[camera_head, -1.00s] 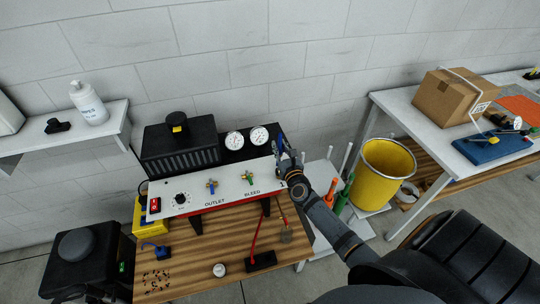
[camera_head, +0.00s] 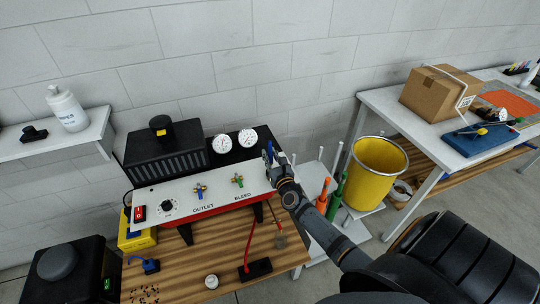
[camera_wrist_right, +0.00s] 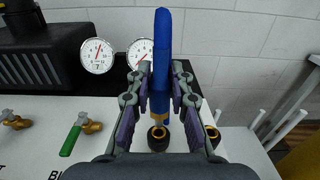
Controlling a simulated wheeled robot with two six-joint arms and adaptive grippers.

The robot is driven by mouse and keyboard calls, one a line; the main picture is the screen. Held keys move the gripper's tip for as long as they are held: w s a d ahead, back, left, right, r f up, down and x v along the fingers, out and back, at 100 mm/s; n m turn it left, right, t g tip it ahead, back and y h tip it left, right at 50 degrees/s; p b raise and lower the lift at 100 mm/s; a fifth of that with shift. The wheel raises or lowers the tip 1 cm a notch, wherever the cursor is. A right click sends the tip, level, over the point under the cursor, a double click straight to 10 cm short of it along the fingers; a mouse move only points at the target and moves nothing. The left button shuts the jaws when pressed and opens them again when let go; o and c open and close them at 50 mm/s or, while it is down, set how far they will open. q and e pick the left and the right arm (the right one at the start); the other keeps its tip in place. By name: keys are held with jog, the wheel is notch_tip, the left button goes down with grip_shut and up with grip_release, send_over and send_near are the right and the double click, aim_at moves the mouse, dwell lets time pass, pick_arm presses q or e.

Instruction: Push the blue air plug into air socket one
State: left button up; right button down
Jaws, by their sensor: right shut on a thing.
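The blue air plug (camera_wrist_right: 161,60) stands upright between the fingers of my right gripper (camera_wrist_right: 160,100), which is shut on it. Its brass lower end (camera_wrist_right: 158,118) is directly above a dark round socket with a brass centre (camera_wrist_right: 157,140). I cannot tell whether the tip touches or enters it. A second brass socket (camera_wrist_right: 212,136) shows to the right, partly behind a finger. In the head view, my right gripper (camera_head: 274,163) is at the right end of the white panel (camera_head: 217,190), with the blue plug (camera_head: 268,150) showing. The socket number is hidden. My left gripper is not in view.
Two gauges (camera_head: 247,138) stand behind the panel. A green-handled valve (camera_wrist_right: 76,133) is left of the gripper, and a blue-handled valve (camera_head: 199,191) is farther left.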

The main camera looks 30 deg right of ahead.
jog(key=shift+w+f, duration=0.15)
jog(key=shift+f, duration=0.05)
dwell(0.3)
jog(key=shift+f+b, duration=0.35)
jog(key=shift+b, duration=0.05)
jog(key=shift+f+b, duration=1.55)
jog(key=c, duration=1.1)
grip_release()
jog(key=shift+r, duration=0.1)
jog(key=shift+c, duration=0.2)
